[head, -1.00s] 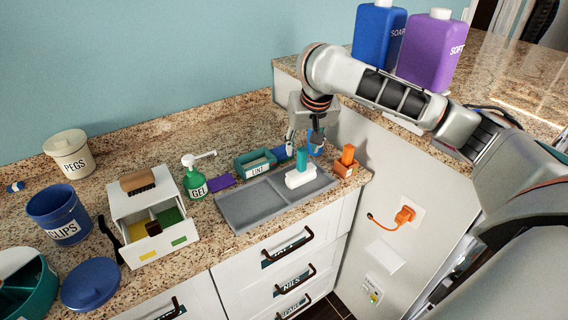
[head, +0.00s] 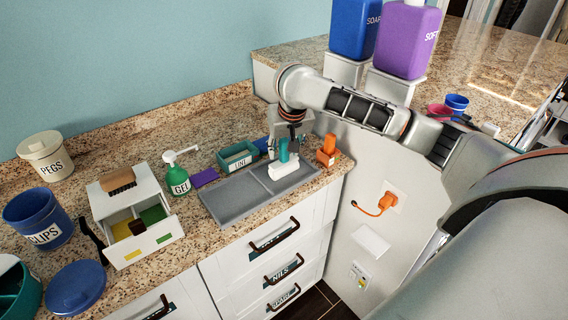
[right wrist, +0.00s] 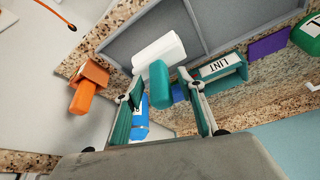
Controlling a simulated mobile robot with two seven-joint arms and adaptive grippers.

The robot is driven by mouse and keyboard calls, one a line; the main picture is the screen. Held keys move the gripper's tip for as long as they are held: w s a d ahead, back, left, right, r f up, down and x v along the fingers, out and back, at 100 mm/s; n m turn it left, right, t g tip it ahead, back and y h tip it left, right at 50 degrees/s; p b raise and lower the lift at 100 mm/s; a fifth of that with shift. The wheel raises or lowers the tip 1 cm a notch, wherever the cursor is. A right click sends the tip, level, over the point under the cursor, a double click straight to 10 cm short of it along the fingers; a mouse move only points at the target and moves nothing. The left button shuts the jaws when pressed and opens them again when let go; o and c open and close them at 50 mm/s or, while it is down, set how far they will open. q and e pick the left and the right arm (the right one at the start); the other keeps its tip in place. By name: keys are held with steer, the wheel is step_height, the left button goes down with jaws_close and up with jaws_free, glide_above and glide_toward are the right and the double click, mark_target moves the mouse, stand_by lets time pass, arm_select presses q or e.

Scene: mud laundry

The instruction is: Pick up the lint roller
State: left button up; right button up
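The lint roller has a white roller head (head: 284,170) and a teal handle (head: 284,150). It rests on the right part of the grey two-part tray (head: 235,199). In the right wrist view the white head (right wrist: 158,53) shows beyond the teal handle (right wrist: 159,85). My right gripper (right wrist: 161,88) is open, its two teal-lined fingers on either side of the handle in the picture, with gaps showing. Whether the handle is fully between them in depth I cannot tell. In the head view my right gripper (head: 288,143) is over the roller, partly hidden. My left gripper is not in view.
A teal box marked LINT (head: 238,158) and an orange block-like item (head: 327,151) stand close beside the tray. A blue object (right wrist: 140,119) lies near a finger. A green GEL pump bottle (head: 179,180) and a white drawer box (head: 134,220) stand further left.

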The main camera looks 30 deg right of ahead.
jaws_close()
